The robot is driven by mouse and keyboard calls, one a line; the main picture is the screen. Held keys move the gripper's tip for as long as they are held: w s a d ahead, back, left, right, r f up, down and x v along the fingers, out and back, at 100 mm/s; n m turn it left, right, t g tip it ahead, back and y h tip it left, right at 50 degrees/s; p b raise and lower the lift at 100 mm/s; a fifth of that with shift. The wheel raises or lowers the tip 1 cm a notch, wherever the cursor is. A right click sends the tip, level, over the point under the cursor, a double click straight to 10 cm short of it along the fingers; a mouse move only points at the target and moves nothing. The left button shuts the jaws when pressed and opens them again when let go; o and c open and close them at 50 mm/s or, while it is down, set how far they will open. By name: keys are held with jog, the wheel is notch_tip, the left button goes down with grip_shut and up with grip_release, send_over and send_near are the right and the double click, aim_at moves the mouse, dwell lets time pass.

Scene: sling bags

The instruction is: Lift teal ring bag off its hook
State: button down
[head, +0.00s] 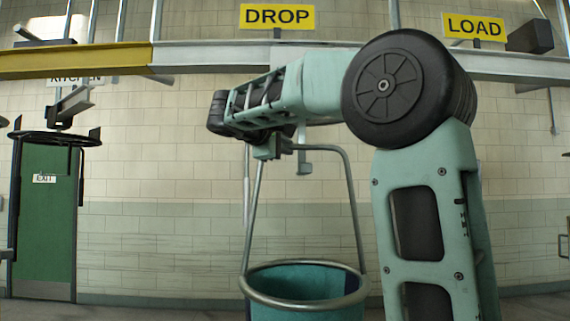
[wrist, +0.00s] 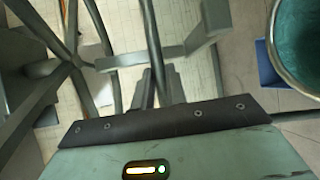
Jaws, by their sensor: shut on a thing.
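The teal ring bag (head: 300,300) hangs low in the middle of the head view, its round metal rim open upward. Its tall grey handle rises to my gripper (head: 270,148). In the wrist view my gripper (wrist: 159,86) is shut on the handle, a grey bar running up between its fingers. Part of the bag's rim and teal inside (wrist: 303,45) shows at the upper right there. A grey hook (head: 304,164) shows just behind the handle's top; its angled arm crosses the wrist view (wrist: 140,58). I cannot tell whether the handle touches the hook.
An overhead rail (head: 90,60), yellow at left and grey further right, spans the head view. A DROP sign (head: 277,17) and a LOAD sign (head: 474,27) are above it. Grey struts (wrist: 65,65) crowd the wrist view's left.

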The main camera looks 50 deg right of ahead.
jog(key=r+v, duration=0.2)
jog(key=v, duration=1.6)
jog(key=shift+r+p, duration=0.4)
jog(key=shift+a, duration=0.2)
dwell(0.3)
jog(key=s+a+p, duration=0.6)
jog(key=s+a, duration=0.2)
jog(key=a, duration=0.1)
jog(key=shift+s+a, duration=0.2)
jog(key=shift+a, duration=0.15)
dwell(1.0)
jog(key=shift+a, duration=0.1)
